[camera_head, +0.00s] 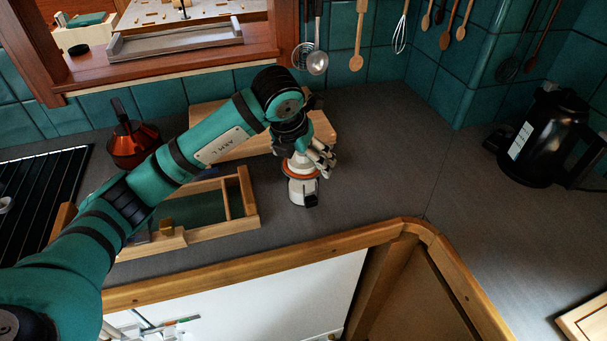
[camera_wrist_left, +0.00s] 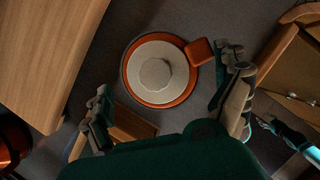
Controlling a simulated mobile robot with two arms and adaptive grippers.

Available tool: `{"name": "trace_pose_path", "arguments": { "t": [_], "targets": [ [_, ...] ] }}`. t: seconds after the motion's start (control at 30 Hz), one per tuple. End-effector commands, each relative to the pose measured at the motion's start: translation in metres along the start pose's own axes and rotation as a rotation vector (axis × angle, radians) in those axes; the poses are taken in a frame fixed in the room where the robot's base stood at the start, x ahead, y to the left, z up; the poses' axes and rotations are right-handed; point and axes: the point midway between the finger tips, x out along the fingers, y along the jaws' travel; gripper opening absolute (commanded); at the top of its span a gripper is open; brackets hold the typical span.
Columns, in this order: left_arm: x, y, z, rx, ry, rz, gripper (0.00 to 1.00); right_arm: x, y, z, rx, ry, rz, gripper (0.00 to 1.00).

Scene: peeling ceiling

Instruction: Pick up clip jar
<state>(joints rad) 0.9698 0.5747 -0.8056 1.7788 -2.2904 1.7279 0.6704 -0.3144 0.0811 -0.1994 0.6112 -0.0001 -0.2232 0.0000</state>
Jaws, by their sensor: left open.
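The clip jar (camera_head: 302,190) is pale with an orange ring under its lid and a dark clip on its front. It stands upright on the grey counter. In the left wrist view its round lid (camera_wrist_left: 156,73) shows from above, with an orange tab at its right. My left gripper (camera_head: 311,156) is over the jar from above and partly hides its top. In the left wrist view the fingers of my left gripper (camera_wrist_left: 166,88) are spread, one at each side of the lid's lower part, with gaps to it.
A wooden box (camera_head: 321,127) stands close behind the jar. A wooden frame-like tray (camera_head: 251,207) lies to its left, and an orange pot (camera_head: 131,147) is farther left. A black kettle (camera_head: 548,138) stands right. The counter between jar and kettle (camera_head: 400,150) is clear.

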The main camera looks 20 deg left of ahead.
Motion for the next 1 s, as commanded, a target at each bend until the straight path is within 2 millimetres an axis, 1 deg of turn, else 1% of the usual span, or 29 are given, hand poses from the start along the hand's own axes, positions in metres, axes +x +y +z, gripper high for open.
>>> {"name": "trace_pose_path", "arguments": {
  "t": [0.03,0.1,0.23,0.4,0.53,0.63,0.83,1.0],
  "targets": [
    [0.005,0.000,0.000,-0.001,0.003,0.000,0.99,-0.003,0.001,-0.010,0.000,0.014,0.002,0.52],
    [0.010,0.000,0.000,0.000,0.001,-0.001,0.99,-0.004,0.003,-0.021,0.000,0.031,0.003,0.52],
    [0.017,0.000,0.000,0.000,0.002,0.000,0.99,-0.009,0.004,-0.032,0.000,0.050,0.005,0.52],
    [0.040,0.002,0.002,-0.001,0.005,-0.001,0.99,-0.025,0.004,-0.029,0.000,0.042,0.004,0.52],
    [0.058,0.002,0.002,0.000,0.002,-0.001,0.99,-0.028,0.002,-0.020,0.000,0.029,0.002,0.52],
    [0.064,0.002,0.002,0.001,0.000,0.000,0.99,-0.029,0.001,-0.015,0.000,0.020,0.001,0.52],
    [0.065,0.002,0.002,0.001,-0.001,0.000,0.99,-0.028,0.001,-0.013,-0.001,0.017,0.000,0.52],
    [0.065,0.002,0.002,0.001,-0.001,0.000,0.77,-0.028,0.001,-0.015,0.000,0.020,0.001,0.52]
  ]
}}
